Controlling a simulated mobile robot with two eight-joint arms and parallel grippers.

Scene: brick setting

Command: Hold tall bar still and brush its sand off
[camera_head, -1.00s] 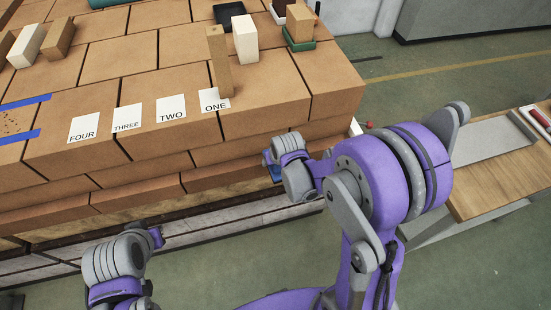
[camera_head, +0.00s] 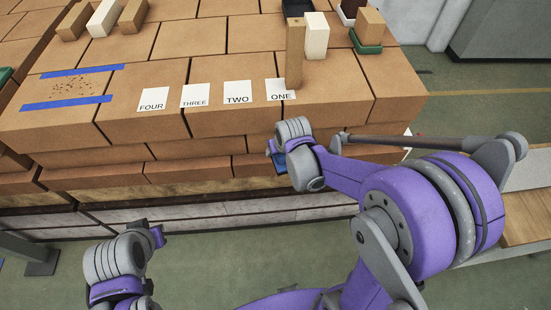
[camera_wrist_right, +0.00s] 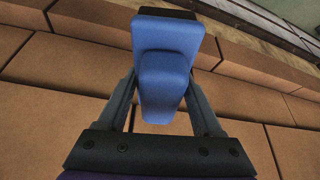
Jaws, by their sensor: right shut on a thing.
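The tall bar (camera_head: 294,55) is a brown block standing upright on the brick top, at the card marked ONE (camera_head: 280,90). I cannot make out sand on it. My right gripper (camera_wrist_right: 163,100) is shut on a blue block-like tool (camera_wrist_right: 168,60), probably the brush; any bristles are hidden. In the head view this tool (camera_head: 281,166) is a small blue patch below my right wrist, in front of the brick stack's front face, apart from the bar. My left gripper (camera_head: 157,237) is low at the left, in front of the stack; its fingers are not clear.
Cards TWO (camera_head: 237,93), THREE (camera_head: 195,96) and FOUR (camera_head: 153,99) lie left of ONE. Dark specks (camera_head: 72,88) lie between blue tapes. A cream block (camera_head: 316,40) stands close behind the bar. A green tray (camera_head: 365,44) holds a brown block.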

